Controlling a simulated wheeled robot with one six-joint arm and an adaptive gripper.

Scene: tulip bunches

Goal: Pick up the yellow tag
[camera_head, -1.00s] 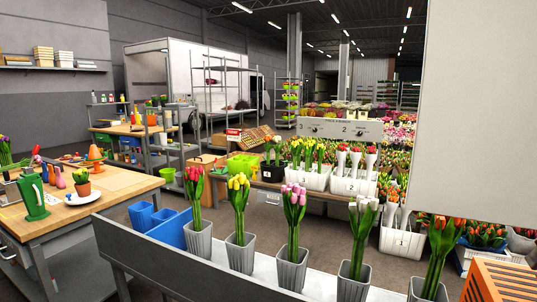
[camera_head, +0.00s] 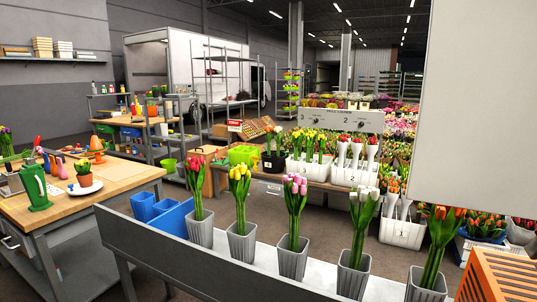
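I cannot make out a yellow tag with certainty. Small pale-yellow shapes show at the top of the grey numbered sign (camera_head: 340,121), but they are too small to identify. Tulip bunches stand upright in grey pots along the front rack (camera_head: 262,290): red (camera_head: 196,180), yellow (camera_head: 240,185), pink (camera_head: 295,195), white-pink (camera_head: 361,215) and orange (camera_head: 440,230). My gripper is not in view.
Blue bins (camera_head: 175,219) stand behind the rack. White crates (camera_head: 400,232) hold tulips. A large pale surface (camera_head: 475,100) blocks the upper right.

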